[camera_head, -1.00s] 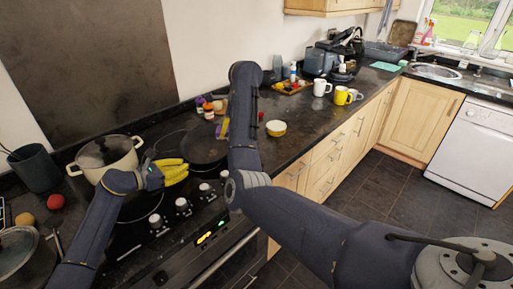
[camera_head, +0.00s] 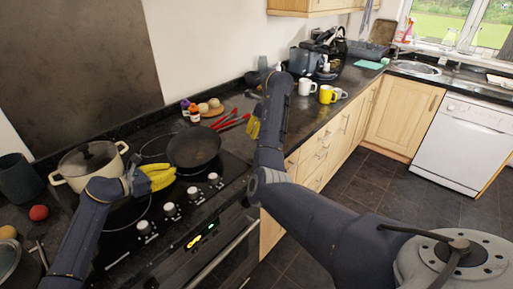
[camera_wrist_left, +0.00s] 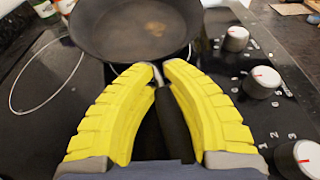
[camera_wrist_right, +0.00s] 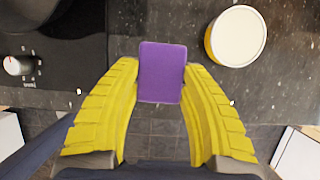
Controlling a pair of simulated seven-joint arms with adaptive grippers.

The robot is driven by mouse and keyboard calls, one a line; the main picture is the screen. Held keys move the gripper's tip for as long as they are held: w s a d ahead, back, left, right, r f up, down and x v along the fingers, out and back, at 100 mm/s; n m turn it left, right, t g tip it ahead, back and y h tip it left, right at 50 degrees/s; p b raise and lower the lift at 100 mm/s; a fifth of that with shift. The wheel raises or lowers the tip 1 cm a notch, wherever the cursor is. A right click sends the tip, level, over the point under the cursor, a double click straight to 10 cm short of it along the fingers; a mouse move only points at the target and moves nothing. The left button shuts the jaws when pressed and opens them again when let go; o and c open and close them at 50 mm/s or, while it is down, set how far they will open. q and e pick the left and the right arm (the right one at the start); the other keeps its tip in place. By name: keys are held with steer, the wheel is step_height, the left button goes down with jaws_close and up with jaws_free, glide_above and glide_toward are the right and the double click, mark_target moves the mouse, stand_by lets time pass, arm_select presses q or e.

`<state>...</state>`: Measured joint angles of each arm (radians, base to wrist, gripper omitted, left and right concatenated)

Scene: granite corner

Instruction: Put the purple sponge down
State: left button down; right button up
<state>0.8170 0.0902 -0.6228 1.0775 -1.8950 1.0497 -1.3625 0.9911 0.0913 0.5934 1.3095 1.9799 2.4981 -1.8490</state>
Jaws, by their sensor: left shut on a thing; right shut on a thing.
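The purple sponge (camera_wrist_right: 162,72) is between the yellow fingertips of my right gripper (camera_wrist_right: 160,75), which is shut on it, in the right wrist view. It is seen from above, over the front part of the counter. In the head view my right gripper (camera_head: 253,128) is partly behind my right forearm, and the sponge is hidden. My left gripper (camera_wrist_left: 160,70) is shut on the dark handle (camera_wrist_left: 172,125) of the frying pan (camera_wrist_left: 135,25). The pan also shows on the hob in the head view (camera_head: 194,147).
Red-handled utensils (camera_head: 232,122) and small jars (camera_head: 192,113) lie behind the pan.

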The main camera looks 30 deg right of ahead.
steer(key=shift+f, duration=3.8)
steer(key=shift+f, duration=0.1)
steer(key=o, duration=1)
steer(key=shift+c, duration=0.2)
steer(key=v, duration=1.2)
steer(key=shift+w, duration=0.2)
steer(key=shift+s, duration=0.15)
